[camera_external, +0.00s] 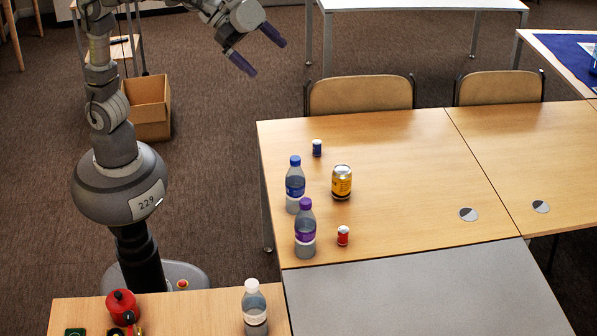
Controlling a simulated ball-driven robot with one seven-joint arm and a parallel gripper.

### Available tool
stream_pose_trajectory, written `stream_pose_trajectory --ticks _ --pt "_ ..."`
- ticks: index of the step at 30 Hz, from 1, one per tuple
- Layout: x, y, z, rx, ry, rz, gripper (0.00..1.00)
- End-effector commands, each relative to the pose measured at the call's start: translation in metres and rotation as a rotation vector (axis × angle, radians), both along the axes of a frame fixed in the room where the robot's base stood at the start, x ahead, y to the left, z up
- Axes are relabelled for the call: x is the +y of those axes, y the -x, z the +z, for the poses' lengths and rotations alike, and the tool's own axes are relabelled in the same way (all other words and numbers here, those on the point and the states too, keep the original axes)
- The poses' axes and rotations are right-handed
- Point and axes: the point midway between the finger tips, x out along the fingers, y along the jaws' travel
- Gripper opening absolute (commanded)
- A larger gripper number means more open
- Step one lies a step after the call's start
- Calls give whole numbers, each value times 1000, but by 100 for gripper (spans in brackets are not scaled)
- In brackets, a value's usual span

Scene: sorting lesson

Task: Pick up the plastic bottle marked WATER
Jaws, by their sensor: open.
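Three plastic bottles are in view, and I cannot read the word WATER on any of them. A bottle with a blue cap and blue label (295,187) stands upright near the left edge of the wooden table (410,150). A bottle with a purple cap and purple label (305,232) stands upright just in front of it. A bottle with a white cap (255,312) stands on the nearer wooden surface (200,310), cut off by the bottom edge. My gripper (266,58) is open and empty, raised in the air above and behind the bottles, with its dark fingers apart.
A yellow can (342,182), a small blue item (317,148) and a small red item (343,236) stand near the bottles. A red object (122,305) is at lower left. Two chairs (360,94) (500,88) back the table. A cardboard box (150,110) is on the floor. The table's right side is mostly clear.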

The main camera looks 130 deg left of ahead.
Motion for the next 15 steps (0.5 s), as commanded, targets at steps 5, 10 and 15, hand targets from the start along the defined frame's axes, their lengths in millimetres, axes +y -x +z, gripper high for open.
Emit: stream_pose_trajectory --ticks 5,10,15 --pt "-76 60 98 -300 203 9 100" --pt "-107 104 145 -441 350 -1 95" --pt "-114 115 157 -473 391 -5 86"
